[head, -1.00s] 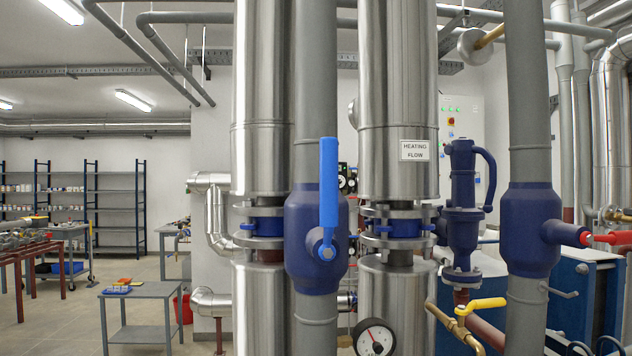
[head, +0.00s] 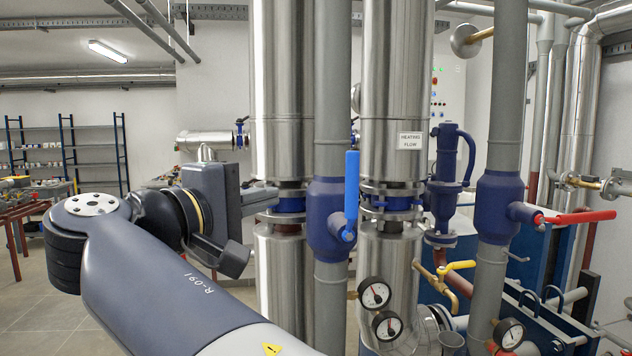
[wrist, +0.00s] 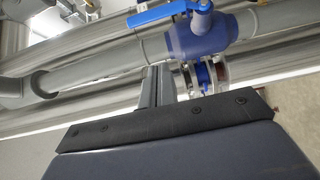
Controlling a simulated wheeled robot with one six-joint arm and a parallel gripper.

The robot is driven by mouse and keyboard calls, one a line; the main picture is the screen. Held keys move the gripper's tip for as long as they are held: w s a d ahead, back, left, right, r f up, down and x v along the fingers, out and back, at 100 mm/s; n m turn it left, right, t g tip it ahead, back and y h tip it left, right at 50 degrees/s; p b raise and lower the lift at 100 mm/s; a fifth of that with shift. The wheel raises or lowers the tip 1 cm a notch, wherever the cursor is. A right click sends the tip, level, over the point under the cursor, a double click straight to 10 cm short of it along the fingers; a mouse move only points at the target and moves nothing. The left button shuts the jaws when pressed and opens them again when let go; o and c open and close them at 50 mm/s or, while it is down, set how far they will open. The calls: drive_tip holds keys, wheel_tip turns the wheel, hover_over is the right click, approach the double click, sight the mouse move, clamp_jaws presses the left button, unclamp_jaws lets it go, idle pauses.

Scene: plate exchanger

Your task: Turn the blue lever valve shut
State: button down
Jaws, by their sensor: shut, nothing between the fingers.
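The blue lever (head: 351,188) stands upright, along the vertical grey pipe, on the round blue valve body (head: 326,222). In the wrist view the lever (wrist: 158,13) lies along the top, with the valve body (wrist: 212,38) beneath its hub. My gripper (head: 272,194) is to the left of the valve, pointing right, apart from the lever. Its fingers (wrist: 158,88) show close together and empty in the wrist view, below the valve and pipe. In the head view, the fingertips are small against the steel pipe behind.
A second blue valve with a red lever (head: 578,217) is at the right. A yellow-handled tap (head: 458,265) and pressure gauges (head: 375,293) sit low between the pipes. Wide steel pipes (head: 395,95) stand close behind the blue-lever valve. Open floor lies at the left.

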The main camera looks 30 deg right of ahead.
sight(351, 197)
drive_tip(key=s+d+p+x, duration=0.1)
drive_tip(key=s+p+x, duration=0.1)
drive_tip(key=x, duration=1)
drive_tip(key=shift+d+p, duration=0.6)
drive_tip(key=shift+p, duration=0.3)
drive_tip(key=shift+s, duration=0.2)
